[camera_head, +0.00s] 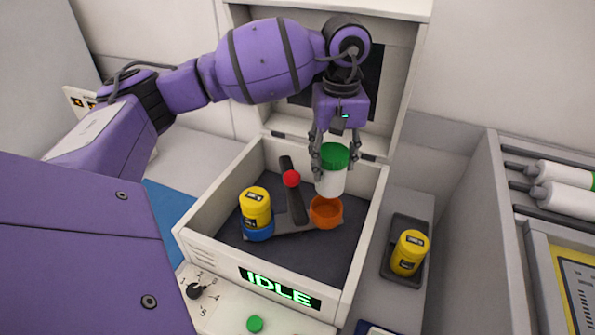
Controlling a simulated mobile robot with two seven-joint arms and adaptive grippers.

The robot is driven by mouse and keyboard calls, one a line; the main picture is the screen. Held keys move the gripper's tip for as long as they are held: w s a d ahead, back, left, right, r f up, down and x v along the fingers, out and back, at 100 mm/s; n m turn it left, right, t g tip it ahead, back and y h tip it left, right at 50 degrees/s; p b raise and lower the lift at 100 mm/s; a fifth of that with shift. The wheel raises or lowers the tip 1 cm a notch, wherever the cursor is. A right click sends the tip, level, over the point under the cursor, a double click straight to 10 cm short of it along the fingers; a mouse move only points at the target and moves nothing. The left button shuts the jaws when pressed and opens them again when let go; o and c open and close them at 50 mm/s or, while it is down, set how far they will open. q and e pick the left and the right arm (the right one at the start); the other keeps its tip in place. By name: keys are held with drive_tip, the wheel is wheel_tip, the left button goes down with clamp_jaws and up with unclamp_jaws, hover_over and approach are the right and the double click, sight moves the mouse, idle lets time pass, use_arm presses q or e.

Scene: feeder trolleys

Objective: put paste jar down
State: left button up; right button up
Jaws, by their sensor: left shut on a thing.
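The paste jar (331,180), white with a green lid, is upright between the fingers of my left gripper (334,160), which is shut on it. The jar is over the open box-like machine (203,220), just above or at an orange cup (325,211); I cannot tell whether its bottom touches the cup. The orange cup is on the right end of a dark rotor arm (293,219). A yellow jar (255,206) stands in the blue cup (258,232) at the left end. My right gripper is not in view.
The machine's lid (416,75) stands open behind. A second yellow jar (408,253) sits in a dark tray (388,268) at right. The front display (280,287) reads IDLE. White rollers (562,198) are at far right.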

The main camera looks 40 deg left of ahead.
use_arm(q)
drive_tip(key=shift+w+a+r, duration=0.1)
drive_tip(key=shift+w+a, duration=0.05)
drive_tip(key=shift+f, duration=0.2)
drive_tip(key=shift+f+p, duration=0.4)
drive_tip(key=shift+f, duration=4.5)
drive_tip(key=o, duration=1.2)
drive_tip(key=shift+f, duration=0.15)
drive_tip(key=o, duration=0.5)
drive_tip(key=shift+c, duration=0.2)
wheel_tip(320, 180, up, 12)
drive_tip(key=shift+r+b, duration=0.25)
drive_tip(key=shift+b, duration=0.05)
